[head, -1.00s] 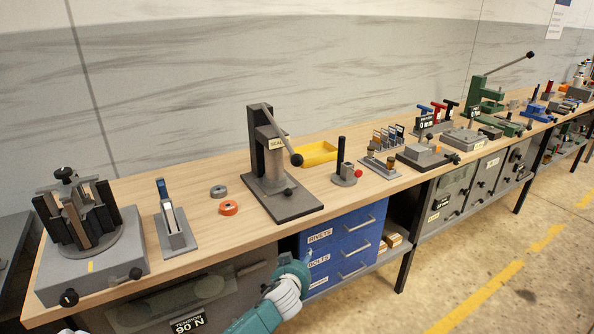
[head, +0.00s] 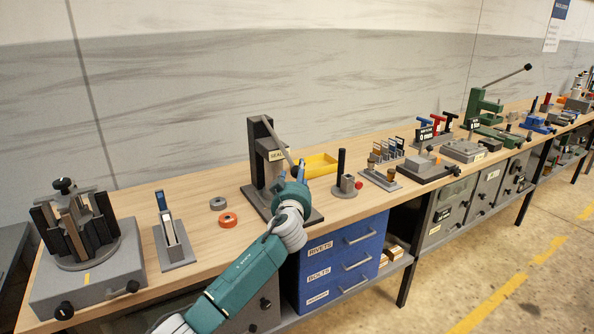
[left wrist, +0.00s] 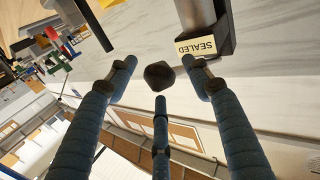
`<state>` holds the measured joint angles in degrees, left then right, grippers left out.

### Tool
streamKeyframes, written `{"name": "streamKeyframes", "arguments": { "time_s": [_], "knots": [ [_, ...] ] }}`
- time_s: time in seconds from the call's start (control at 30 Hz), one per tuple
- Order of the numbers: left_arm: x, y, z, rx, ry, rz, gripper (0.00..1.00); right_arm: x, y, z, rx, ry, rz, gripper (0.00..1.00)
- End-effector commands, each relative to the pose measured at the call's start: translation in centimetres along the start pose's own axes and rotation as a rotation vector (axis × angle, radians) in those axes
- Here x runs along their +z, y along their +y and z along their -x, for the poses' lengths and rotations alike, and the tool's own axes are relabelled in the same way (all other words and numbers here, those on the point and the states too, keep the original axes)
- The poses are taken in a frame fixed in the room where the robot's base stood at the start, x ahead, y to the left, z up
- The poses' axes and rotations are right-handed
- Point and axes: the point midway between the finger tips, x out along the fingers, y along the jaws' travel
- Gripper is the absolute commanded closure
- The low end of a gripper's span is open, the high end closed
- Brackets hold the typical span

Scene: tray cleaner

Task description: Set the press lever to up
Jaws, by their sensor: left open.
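The dark press (head: 258,165) stands on the bench with a grey lever (head: 279,138) that slopes down from its top toward the front right. A label (left wrist: 197,45) on it reads SEALED in the left wrist view. The dark lever knob (left wrist: 159,76) shows between my fingertips in that view; contact cannot be told. My left gripper (head: 292,178) is open in front of the press, fingers pointing at the knob, and hides the lever's end in the head view. My right gripper is not in view.
A yellow tray (head: 322,163) lies behind and right of the press. A post stand (head: 342,180) with a red knob is close on the right. Orange (head: 228,219) and grey (head: 218,203) rings lie left. A green press (head: 478,108) with a raised lever stands farther right.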

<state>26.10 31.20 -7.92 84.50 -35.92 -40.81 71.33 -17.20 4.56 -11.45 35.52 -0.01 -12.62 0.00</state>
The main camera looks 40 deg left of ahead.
Motion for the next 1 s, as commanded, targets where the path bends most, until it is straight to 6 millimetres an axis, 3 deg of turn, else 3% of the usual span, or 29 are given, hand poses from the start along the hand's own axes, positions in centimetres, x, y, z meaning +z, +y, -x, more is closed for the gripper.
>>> {"name": "streamKeyframes", "arguments": {
  "time_s": [0.2, 0.53, 0.8, 1.0],
  "knots": [
    [0.0, 0.1, -2.0, 0.001, 0.000, 0.000, 0.50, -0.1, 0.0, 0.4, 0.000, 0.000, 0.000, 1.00],
    [0.1, 0.1, -2.3, 0.002, -0.001, 0.000, 0.50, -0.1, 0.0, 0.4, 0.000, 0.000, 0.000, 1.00],
    [0.1, 0.1, -2.2, 0.001, -0.001, -0.001, 1.00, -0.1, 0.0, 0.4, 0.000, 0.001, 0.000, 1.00],
    [0.0, 0.2, -2.3, 0.001, -0.004, 0.002, 1.00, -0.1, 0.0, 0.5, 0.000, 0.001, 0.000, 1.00]
  ]
}}
